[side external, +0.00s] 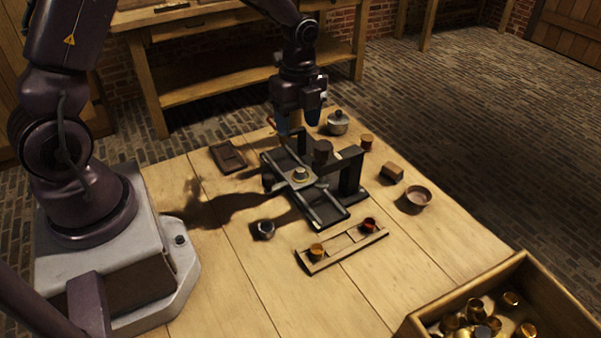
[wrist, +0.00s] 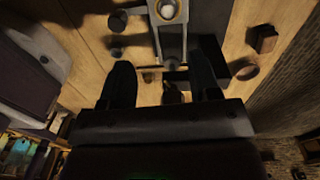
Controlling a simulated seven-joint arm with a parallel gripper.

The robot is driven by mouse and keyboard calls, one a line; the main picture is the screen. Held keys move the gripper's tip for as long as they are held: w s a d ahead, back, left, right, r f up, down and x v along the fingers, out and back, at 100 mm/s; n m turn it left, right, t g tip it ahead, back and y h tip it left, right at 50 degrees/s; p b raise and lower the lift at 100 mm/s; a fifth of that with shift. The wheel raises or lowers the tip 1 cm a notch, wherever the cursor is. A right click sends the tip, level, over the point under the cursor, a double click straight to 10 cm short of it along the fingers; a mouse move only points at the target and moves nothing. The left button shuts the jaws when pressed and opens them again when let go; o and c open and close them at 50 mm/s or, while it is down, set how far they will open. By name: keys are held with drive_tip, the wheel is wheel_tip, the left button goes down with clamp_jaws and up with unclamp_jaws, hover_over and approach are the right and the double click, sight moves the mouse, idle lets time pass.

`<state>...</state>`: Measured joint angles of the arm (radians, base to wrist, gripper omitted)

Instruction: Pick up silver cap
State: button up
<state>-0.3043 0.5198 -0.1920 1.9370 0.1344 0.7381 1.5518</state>
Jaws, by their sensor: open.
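A small round silvery piece (side external: 265,229), which may be the silver cap, sits on the table left of a dark metal fixture (side external: 330,214). A pot-like silver object with a knobbed lid (side external: 337,123) stands at the far side of the table. My gripper (side external: 298,122) points down above the far end of the fixture, apart from both. In the wrist view my gripper (wrist: 160,85) has its two dark fingers spread, with nothing held between them. A dark object (wrist: 172,93) shows between and beyond the fingers, too dim to identify.
A pale round part (side external: 300,174) sits on the fixture's slide. A wooden tray (side external: 317,268) holds a yellow and a red cup. A dark flat block (side external: 228,157), a wooden block (side external: 392,172) and a bowl (side external: 418,196) lie around. A crate (side external: 415,323) of brassy pieces stands front right.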

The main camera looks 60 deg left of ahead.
sight(301, 167)
drive_tip(key=f+m, duration=0.1)
drive_tip(key=f, duration=0.3)
drive_tip(key=f+m, duration=0.1)
drive_tip(key=f, duration=0.3)
drive_tip(key=f+m, duration=0.1)
drive_tip(key=f, duration=0.3)
drive_tip(key=shift+w+f+m, duration=0.25)
drive_tip(key=shift+w+m, duration=0.05)
drive_tip(key=shift+w, duration=0.05)
drive_tip(key=c, duration=1)
